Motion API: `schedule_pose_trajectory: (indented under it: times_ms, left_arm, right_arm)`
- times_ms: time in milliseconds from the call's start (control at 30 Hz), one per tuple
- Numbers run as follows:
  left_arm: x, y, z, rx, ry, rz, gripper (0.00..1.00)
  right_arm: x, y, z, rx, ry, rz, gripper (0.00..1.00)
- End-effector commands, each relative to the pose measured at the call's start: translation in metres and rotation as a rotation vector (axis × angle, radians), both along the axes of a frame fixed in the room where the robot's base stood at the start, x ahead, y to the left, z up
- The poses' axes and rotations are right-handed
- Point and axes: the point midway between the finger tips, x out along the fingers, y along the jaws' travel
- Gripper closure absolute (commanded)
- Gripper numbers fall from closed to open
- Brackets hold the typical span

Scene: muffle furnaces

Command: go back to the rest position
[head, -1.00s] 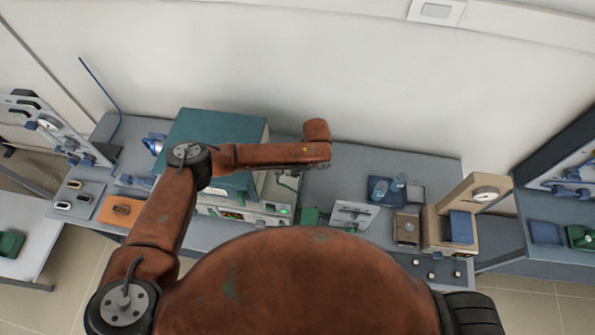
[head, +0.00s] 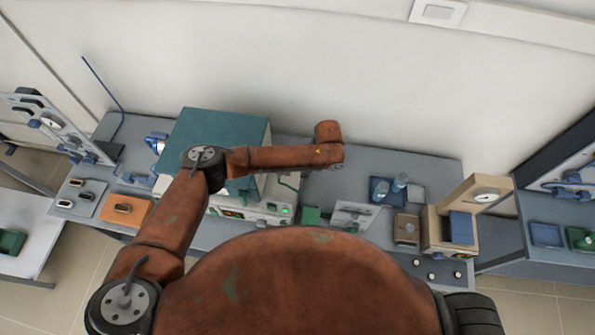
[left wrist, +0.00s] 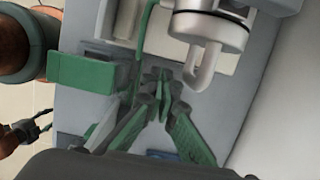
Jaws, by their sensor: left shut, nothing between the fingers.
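My left gripper (left wrist: 162,95) shows in the left wrist view, with its green and dark fingers together and nothing between them. In the head view my left arm reaches across the front of the teal-topped furnace (head: 230,125), and its far end is over the bench right of the furnace. The gripper itself is hidden there behind the arm. My right gripper cannot be made out in either view.
The grey bench (head: 345,180) carries an orange tray (head: 126,222) at left. At right are a blue tray (head: 378,196) with clear vessels and a beige device with a dial (head: 487,196). A green block (left wrist: 80,70) is left of the fingers in the wrist view.

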Motion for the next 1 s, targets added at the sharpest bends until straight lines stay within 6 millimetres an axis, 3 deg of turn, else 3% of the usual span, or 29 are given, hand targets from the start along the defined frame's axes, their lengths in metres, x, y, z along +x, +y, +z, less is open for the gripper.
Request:
schedule_pose_trajectory:
  times_ms: [200,400,600,1000]
  left_arm:
    - [0.0,-0.012,0.051,-0.005,-0.005,-0.002,1.0]
    - [-0.002,-0.019,0.083,-0.005,-0.003,-0.001,1.0]
    - [-0.004,-0.022,0.095,-0.004,-0.002,-0.002,1.0]
    - [-0.004,-0.022,0.096,-0.004,-0.001,0.0,1.0]
  right_arm:
    - [-0.002,-0.001,-0.015,-0.001,0.002,-0.001,0.6]
    - [0.001,-0.002,-0.021,-0.002,0.0,0.001,0.6]
    - [0.001,-0.002,-0.022,-0.002,-0.001,0.001,0.6]
    - [0.007,-0.003,-0.022,-0.003,-0.008,0.003,0.6]
